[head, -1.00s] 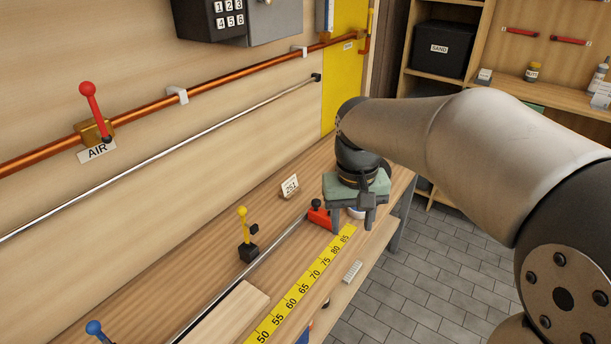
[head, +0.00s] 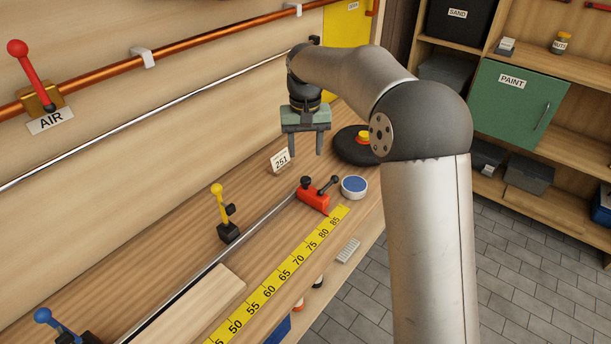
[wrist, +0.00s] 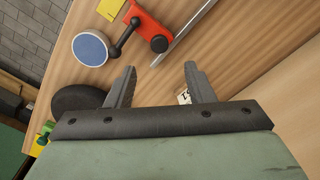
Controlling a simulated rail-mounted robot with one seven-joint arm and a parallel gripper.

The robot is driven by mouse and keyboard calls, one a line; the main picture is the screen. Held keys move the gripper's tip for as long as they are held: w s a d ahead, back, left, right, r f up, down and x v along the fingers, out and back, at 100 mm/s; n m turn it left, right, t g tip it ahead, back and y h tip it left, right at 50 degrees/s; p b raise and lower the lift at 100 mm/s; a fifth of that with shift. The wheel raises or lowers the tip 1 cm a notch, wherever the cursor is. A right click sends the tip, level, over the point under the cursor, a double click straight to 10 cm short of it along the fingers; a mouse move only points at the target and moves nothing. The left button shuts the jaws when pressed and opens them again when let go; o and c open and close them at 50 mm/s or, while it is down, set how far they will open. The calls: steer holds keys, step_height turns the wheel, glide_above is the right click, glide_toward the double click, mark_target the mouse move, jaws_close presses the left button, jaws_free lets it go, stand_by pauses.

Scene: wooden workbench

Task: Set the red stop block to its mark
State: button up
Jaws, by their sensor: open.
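The red stop block (head: 313,198) sits on the metal rail near the far end of the yellow scale (head: 285,274), about level with the 85 mark. It has a black knob and a black lever. My gripper (head: 306,153) is open and empty, above the bench and beyond the block, apart from it. In the wrist view the red block (wrist: 145,37) lies ahead of my open fingers (wrist: 158,75). A small white card reading 251 (head: 281,161) stands on the bench beside my gripper.
A blue-topped round tin (head: 354,186) stands right of the block. A yellow-handled lever (head: 222,213) stands left of the rail. A wooden board (head: 190,310) lies along the rail in front.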

mark_target(306, 179)
step_height(306, 179, down, 9)
steer(key=shift+f, duration=0.2)
